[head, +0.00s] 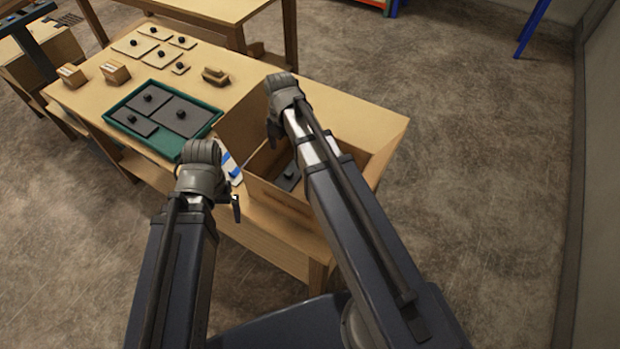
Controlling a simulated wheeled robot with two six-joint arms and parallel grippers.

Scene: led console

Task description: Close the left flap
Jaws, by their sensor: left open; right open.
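An open wooden box (280,198) stands at the near right part of the table, with a dark plate with a black knob (289,176) inside. A wooden panel that looks like the left flap (243,118) rises at the box's left and back side. My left gripper (231,200) is open and empty, near the box's front left corner. My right gripper (272,128) is open above the box, close to the panel. Whether it touches the panel cannot be told. My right arm hides much of the box's right side.
A green tray (108,121) with several dark knobbed plates lies left of the box. A white and blue item (231,168) sits between tray and box. Light knobbed plates (158,56), wooden blocks (115,72) and a wooden holder (215,76) stand farther back on the table (85,95).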

